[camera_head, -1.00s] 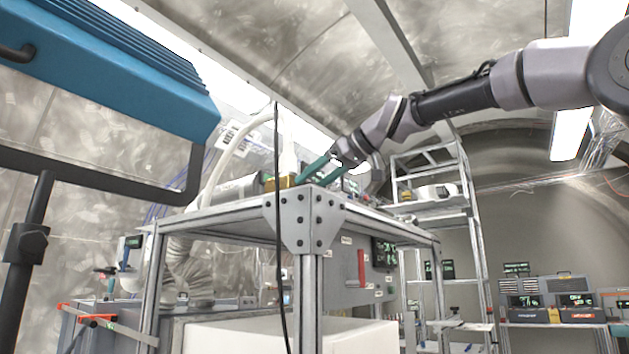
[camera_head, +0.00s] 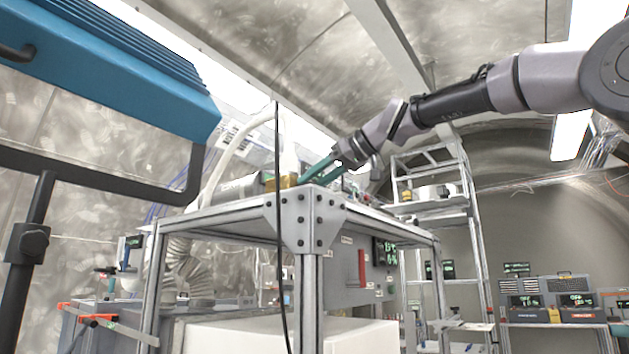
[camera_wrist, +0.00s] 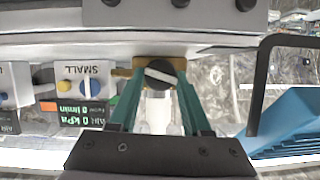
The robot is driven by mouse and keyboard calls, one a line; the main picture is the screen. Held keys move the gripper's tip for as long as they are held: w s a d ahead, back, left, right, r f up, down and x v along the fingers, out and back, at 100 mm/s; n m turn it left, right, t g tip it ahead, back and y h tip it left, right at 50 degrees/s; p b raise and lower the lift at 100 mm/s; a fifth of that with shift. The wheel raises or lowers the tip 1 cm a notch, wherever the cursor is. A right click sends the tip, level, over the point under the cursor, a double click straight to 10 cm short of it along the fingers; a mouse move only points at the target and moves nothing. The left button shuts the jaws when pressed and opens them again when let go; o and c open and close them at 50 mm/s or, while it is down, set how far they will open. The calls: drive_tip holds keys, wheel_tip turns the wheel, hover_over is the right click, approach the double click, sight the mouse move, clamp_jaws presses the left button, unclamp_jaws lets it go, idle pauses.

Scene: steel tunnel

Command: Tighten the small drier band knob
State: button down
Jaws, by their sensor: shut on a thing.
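The knob (camera_wrist: 160,76) is a dark round knob with a pale bar across its face, on a brass-coloured mount (camera_wrist: 146,63) in the wrist view. My gripper (camera_wrist: 159,84) has its two green fingers on either side of this knob and is shut on it. The pale bar lies tilted. A label reading SMALL (camera_wrist: 97,70) shows upside down on the panel to the left. In the head view my gripper (camera_head: 314,172) reaches down to the top of the metal frame; the knob itself is hidden there, with a bit of brass (camera_head: 283,182) beside the fingers.
A display (camera_wrist: 82,113) reading 0 kPa and 0 l/min sits left of my gripper, near a yellow knob (camera_wrist: 63,87) and a blue one. A blue lamp housing (camera_head: 110,70) on a black bracket stands at left. A metal frame (camera_head: 307,215) is below my gripper.

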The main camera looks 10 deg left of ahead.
drive_tip(key=shift+w+d+m+g+y, duration=0.15)
drive_tip(key=shift+m+g+y, duration=0.35)
drive_tip(key=shift+m+g, duration=0.7)
drive_tip(key=shift+m, duration=0.5)
drive_tip(key=shift+c, duration=1.8)
unclamp_jaws()
drive_tip(key=shift+f, duration=0.1)
drive_tip(key=shift+t, duration=0.3)
